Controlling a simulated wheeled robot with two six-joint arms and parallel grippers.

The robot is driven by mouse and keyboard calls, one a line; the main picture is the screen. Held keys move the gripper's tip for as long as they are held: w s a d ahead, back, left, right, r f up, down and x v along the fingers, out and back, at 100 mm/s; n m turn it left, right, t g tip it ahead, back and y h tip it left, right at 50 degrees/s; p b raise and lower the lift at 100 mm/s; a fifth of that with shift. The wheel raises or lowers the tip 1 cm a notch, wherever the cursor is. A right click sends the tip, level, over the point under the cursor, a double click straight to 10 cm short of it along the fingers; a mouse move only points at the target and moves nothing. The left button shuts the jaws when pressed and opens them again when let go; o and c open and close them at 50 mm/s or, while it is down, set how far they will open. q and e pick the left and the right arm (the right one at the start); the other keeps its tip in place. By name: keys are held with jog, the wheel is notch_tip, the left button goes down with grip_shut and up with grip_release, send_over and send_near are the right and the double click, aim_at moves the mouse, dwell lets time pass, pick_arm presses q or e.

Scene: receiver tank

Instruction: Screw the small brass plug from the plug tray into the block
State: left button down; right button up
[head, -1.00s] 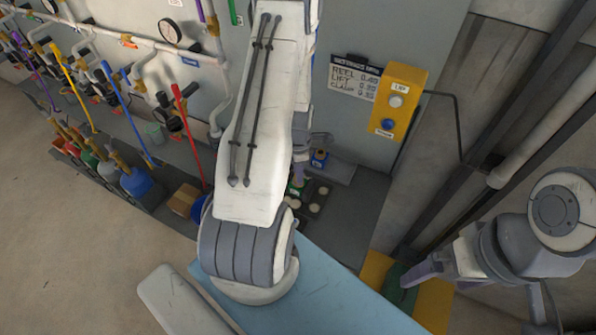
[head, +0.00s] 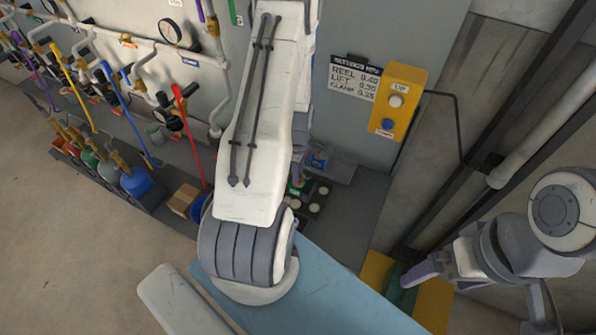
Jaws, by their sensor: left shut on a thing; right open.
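My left arm hangs down the middle of the head view and covers most of its own gripper. A small purple-grey part of my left gripper (head: 299,173) shows just right of the arm, beside a dark tray. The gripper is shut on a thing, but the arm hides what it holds. The dark tray (head: 325,187) holds several pale round pieces, with a green patch at its left. I cannot make out the small brass plug or the block. My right gripper (head: 422,272) is open and empty at the lower right, above a yellow and dark green surface.
A yellow control box (head: 400,100) and a written sign (head: 355,78) are on the wall. Pipes with gauges and coloured handles line the left wall. A light blue surface (head: 330,295) lies in front.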

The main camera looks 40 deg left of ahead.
pick_arm(q)
jog(key=m, duration=1.2)
jog(key=c, duration=1)
grip_release()
jog(key=shift+m, duration=0.9)
jog(key=o, duration=0.4)
notch_tip(320, 180, up, 7)
jog(key=p, duration=0.5)
jog(key=shift+p, duration=0.35)
